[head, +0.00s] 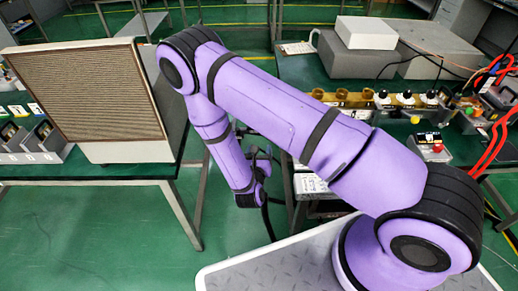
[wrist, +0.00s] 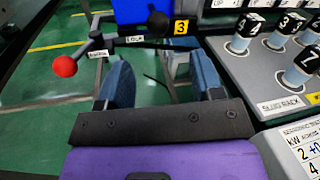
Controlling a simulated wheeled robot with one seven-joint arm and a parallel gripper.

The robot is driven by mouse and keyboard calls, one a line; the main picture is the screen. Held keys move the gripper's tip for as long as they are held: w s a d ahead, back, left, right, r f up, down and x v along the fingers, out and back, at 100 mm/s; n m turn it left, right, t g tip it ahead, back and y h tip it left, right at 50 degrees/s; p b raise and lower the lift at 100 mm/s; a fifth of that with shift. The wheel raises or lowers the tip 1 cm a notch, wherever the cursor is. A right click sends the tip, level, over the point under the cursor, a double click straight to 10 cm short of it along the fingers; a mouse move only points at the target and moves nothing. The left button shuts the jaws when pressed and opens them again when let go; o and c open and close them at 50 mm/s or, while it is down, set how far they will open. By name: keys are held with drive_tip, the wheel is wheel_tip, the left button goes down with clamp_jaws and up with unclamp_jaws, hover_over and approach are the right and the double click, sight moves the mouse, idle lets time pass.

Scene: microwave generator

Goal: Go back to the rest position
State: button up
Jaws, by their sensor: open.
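My gripper (wrist: 163,78) shows in the wrist view with its two blue fingers apart and nothing between them. Beyond the fingers are a label and floor. In the head view my purple arm reaches from the lower right to the upper left and bends down. Its wrist end hangs in the gap between two tables. The fingers are hard to make out there.
In the wrist view, a red-knobbed lever (wrist: 66,67) and a black knob (wrist: 158,21) lie beyond the fingers. A rack of numbered knobs (wrist: 286,62) is close on the right. In the head view, a large meshed panel box (head: 90,95) stands left; a white box (head: 366,33) is back right.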

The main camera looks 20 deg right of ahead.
drive_tip(key=s+d+r+m+g+h, duration=0.2)
drive_tip(key=d+r+m+g, duration=0.3)
drive_tip(key=r, duration=0.4)
drive_tip(key=s+d+r+m+g+h, duration=0.1)
drive_tip(key=d+r+m+g+h, duration=0.2)
drive_tip(key=r+m, duration=0.5)
drive_tip(key=s+d+r+m+g+h, duration=0.15)
drive_tip(key=d+r+m+g, duration=0.35)
drive_tip(key=r, duration=0.6)
drive_tip(key=s+a+r+m+t+y, duration=0.2)
drive_tip(key=s+a+r+m+y, duration=0.2)
drive_tip(key=s+r+m+y, duration=1)
drive_tip(key=s+r+y, duration=0.1)
drive_tip(key=s+r, duration=0.4)
drive_tip(key=s, duration=0.2)
drive_tip(key=shift+s+r+t, duration=0.25)
drive_tip(key=shift+s+t, duration=0.05)
drive_tip(key=shift+s, duration=0.1)
